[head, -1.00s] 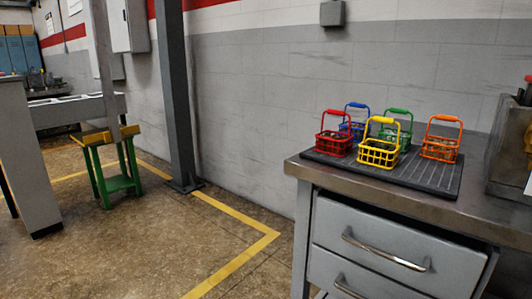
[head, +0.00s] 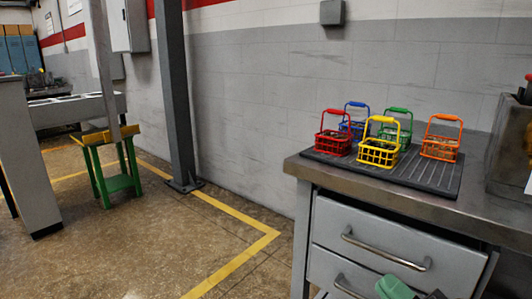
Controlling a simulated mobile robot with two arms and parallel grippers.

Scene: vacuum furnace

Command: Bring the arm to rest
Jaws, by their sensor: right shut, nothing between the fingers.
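Only a small part of my right gripper (head: 397,288) shows, at the bottom edge of the head view, as a pale green piece with a dark piece beside it. It is in front of the grey drawers, below the bench top. It is shut and holds nothing. Most of it and its arm are cut off by the picture edge. My left gripper is not in view.
A metal bench (head: 305,169) with grey drawers (head: 390,240) stands at right. On its dark ribbed mat (head: 425,178) are several baskets: red, blue, yellow, green and orange. A metal box (head: 508,145) stands at the right edge.

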